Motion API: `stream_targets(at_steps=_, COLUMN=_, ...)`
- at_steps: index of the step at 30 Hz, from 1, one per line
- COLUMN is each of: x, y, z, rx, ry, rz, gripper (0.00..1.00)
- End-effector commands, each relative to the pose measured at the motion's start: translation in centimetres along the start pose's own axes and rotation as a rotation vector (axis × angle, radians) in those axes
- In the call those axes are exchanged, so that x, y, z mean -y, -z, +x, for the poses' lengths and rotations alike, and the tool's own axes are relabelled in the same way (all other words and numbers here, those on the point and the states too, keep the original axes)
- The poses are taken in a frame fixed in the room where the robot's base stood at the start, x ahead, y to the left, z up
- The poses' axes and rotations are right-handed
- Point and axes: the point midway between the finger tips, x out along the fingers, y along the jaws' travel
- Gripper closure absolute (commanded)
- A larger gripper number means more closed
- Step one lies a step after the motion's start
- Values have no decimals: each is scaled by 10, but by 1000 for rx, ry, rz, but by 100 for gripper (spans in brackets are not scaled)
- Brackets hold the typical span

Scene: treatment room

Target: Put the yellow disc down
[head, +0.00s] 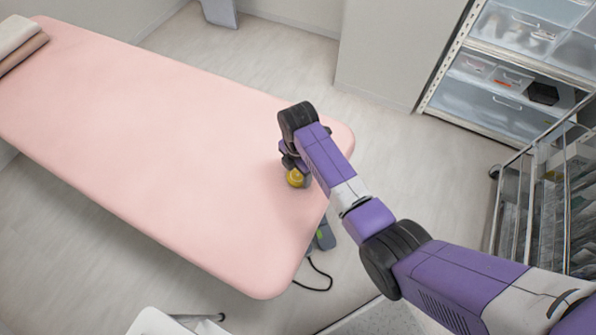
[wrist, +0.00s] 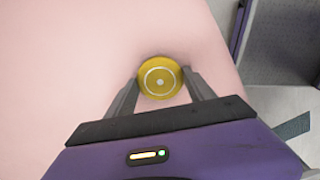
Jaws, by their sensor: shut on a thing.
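The yellow disc (wrist: 160,77) is round, with a pale ring and a pale dot on its face. My gripper (wrist: 161,84) is shut on it, with one finger on each side. I cannot tell whether the disc touches the table top.
The table top is bare around the disc and to the left. Folded towels (head: 20,42) lie at its far left corner. A shelf unit with drawers (head: 515,75) stands at the upper right, and a wire cart (head: 550,205) at the right. A black cable (head: 318,279) hangs by the table's near right edge.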

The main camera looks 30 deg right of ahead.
Motion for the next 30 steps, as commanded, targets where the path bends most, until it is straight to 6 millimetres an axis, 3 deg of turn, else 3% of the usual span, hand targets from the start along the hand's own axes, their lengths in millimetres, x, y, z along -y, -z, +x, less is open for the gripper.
stream_targets(at_steps=8, x=0, y=0, z=3, rx=0, ry=0, rz=0, gripper=79)
stream_targets(at_steps=9, x=0, y=0, z=2, rx=0, ry=0, rz=0, gripper=30)
stream_targets(at_steps=12, x=0, y=0, z=2, rx=0, ry=0, rz=0, gripper=16)
stream_targets(at_steps=23, x=0, y=0, z=-3, rx=0, ry=0, rz=0, gripper=16)
stream_targets(at_steps=30, x=-1, y=-1, z=-39, rx=1, ry=-5, rz=1, gripper=16)
